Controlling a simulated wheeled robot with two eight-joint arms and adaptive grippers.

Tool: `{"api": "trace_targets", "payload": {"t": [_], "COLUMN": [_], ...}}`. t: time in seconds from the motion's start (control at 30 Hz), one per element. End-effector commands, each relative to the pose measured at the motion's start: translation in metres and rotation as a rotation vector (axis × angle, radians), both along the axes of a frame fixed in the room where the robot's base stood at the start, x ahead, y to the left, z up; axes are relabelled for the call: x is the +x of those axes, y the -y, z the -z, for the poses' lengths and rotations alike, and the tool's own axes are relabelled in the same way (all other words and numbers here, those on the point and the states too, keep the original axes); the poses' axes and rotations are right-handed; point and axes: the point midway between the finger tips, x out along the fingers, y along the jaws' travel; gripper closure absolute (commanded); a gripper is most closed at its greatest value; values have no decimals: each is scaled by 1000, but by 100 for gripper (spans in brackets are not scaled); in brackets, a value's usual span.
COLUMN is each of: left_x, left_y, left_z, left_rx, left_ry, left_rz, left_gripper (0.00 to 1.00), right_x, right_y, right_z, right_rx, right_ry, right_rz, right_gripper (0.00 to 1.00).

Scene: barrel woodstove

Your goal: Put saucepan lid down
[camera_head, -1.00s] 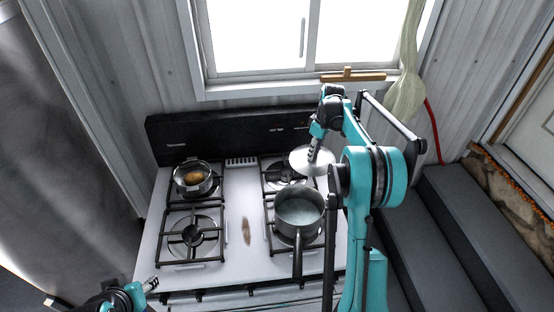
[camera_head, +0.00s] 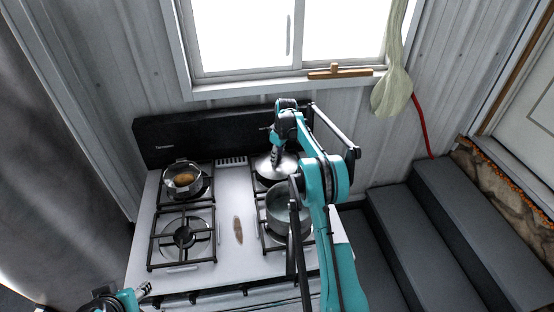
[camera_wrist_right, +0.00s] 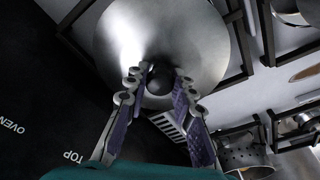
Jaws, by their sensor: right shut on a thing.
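The saucepan lid (camera_head: 289,166) is a shiny round metal disc with a dark knob (camera_wrist_right: 160,80). It lies roughly level at the back right burner of the stove; whether it touches the grate cannot be told. My right gripper (camera_head: 276,160) is shut on the knob from above, and the lid fills the top of the wrist view (camera_wrist_right: 205,40). The grey saucepan (camera_head: 284,221) stands uncovered on the front right burner, partly hidden by my right arm. My left gripper (camera_head: 145,289) is at the lower left, near the stove's front edge; its finger state is unclear.
A small pot (camera_head: 183,181) with brown food sits on the back left burner. The front left burner (camera_head: 184,237) is empty. A brown spoon-like thing (camera_head: 238,229) lies between the burners. The black back panel (camera_head: 190,142) rises behind the lid. Grey steps (camera_head: 398,228) are at the right.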

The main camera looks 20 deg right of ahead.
Motion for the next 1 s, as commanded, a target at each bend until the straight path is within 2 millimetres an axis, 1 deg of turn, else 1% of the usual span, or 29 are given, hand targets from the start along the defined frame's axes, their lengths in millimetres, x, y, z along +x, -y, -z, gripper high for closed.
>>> {"api": "trace_targets", "payload": {"t": [0.03, 0.07, 0.27, 0.4, 0.43, 0.47, 0.5, 0.83, 0.93, 1.0], "left_x": [0, 0, 0, 0, 0, 0, 0, 0, 0, 0], "left_y": [0, 0, 0, 0, 0, 0, 0, 0, 0, 0], "left_z": [2, 2, 1, 4, 4, 4, 3, 2, 0, -2], "left_rx": [0, 0, 0, 0, 0, 0, 0, 0, 0, 0], "left_ry": [0, 0, 0, 0, 0, 0, 0, 0, 0, 0], "left_rz": [0, 0, 0, 0, 0, 0, 0, 0, 0, 0], "left_gripper": [55, 55, 55, 55, 55, 55, 55, 55, 55, 55], "right_x": [0, 0, 0, 0, 0, 0, 0, 0, -1, -2], "right_y": [0, 0, 0, 0, 0, 0, 0, 0, 1, 2], "right_z": [6, 8, 7, 11, 12, 11, 11, 8, 0, -11], "right_rx": [0, 0, 0, 0, 0, 0, 0, 0, 0, 0], "right_ry": [0, 0, 0, 0, 0, 0, 0, 0, 0, 0], "right_rz": [0, 0, 0, 0, 0, 0, 0, 0, 0, 0], "right_gripper": [100, 100, 100, 100, 73, 65, 55, 55, 55, 55]}}
